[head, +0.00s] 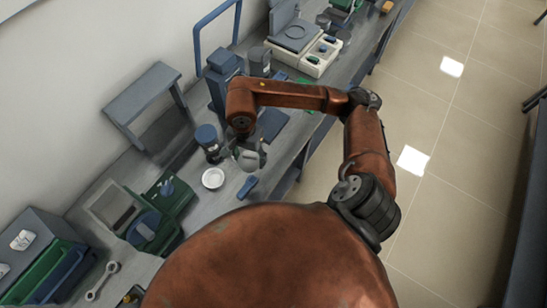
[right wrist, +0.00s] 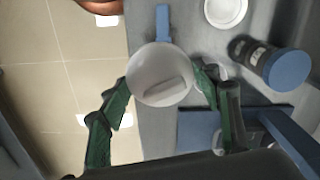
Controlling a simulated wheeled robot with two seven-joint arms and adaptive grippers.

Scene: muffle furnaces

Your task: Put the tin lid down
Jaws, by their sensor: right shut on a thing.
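The tin lid (right wrist: 160,70) is a pale round disc with a raised bar across its face. In the right wrist view it sits between the green fingers of my right gripper (right wrist: 162,88), which is shut on it at both sides. In the head view the right gripper (head: 249,153) is over the bench near its front edge, and the lid (head: 246,162) shows pale below it. I cannot tell how far the lid is above the bench. My left gripper is not in view.
A dark jar with a blue cap (head: 207,135) and a small white dish (head: 213,179) stand close left of the gripper. A blue block (head: 247,188) lies just in front. A green and blue device (head: 158,208) stands farther left. The bench edge drops to floor at right.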

